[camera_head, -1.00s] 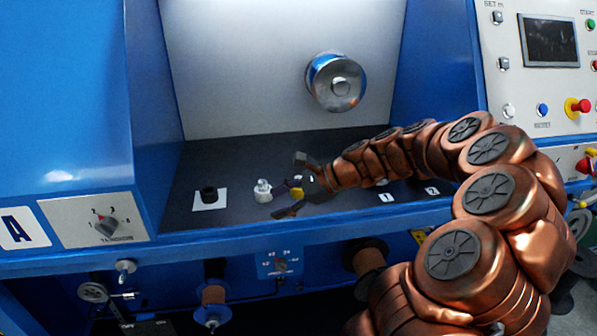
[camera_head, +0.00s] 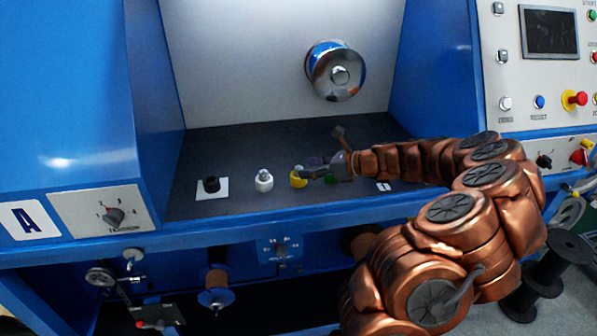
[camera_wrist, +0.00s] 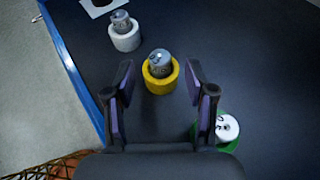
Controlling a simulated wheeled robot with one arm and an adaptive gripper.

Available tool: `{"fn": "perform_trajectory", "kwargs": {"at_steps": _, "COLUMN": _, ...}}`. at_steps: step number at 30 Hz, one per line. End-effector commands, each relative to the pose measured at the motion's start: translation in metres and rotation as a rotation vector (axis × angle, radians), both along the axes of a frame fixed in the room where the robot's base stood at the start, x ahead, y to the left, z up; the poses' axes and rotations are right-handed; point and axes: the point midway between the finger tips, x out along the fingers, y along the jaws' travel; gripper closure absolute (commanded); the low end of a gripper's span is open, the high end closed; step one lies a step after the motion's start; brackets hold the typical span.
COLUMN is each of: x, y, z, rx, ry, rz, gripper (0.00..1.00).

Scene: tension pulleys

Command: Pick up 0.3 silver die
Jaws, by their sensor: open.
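Small silver dies stand in coloured holders on the dark shelf; I cannot read a 0.3 marking on any. In the wrist view, one silver die (camera_wrist: 159,62) sits in a yellow ring (camera_wrist: 160,84), just beyond and between my open fingertips. Another silver die (camera_wrist: 120,20) sits in a white ring (camera_wrist: 126,41) at upper left. A pale round piece (camera_wrist: 227,127) sits on a green base (camera_wrist: 231,146) right of the right finger. In the head view, my gripper (camera_head: 320,153) is open and empty, right of the yellow holder (camera_head: 297,181); one finger partly overlaps it.
A black piece on a white card (camera_head: 219,189) stands at the shelf's left, beside the white holder (camera_head: 264,184). The blue front edge (camera_head: 240,229) bounds the shelf. A metal pulley (camera_head: 339,76) projects from the back wall above. Blue side walls enclose the shelf.

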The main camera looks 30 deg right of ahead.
Motion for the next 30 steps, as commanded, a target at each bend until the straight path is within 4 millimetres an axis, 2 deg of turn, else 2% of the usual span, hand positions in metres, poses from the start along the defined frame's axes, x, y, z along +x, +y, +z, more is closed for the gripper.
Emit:
{"fn": "perform_trajectory", "kwargs": {"at_steps": 6, "x": 0.016, "y": 0.009, "z": -0.006, "rx": 0.0, "ry": -0.001, "rz": -0.001, "gripper": 0.45}}
{"fn": "perform_trajectory", "kwargs": {"at_steps": 15, "x": 0.018, "y": 0.01, "z": -0.008, "rx": -0.001, "ry": -0.002, "rz": -0.001, "gripper": 0.45}}
{"fn": "perform_trajectory", "kwargs": {"at_steps": 30, "x": 0.018, "y": 0.01, "z": -0.008, "rx": -0.001, "ry": -0.002, "rz": -0.001, "gripper": 0.97}}
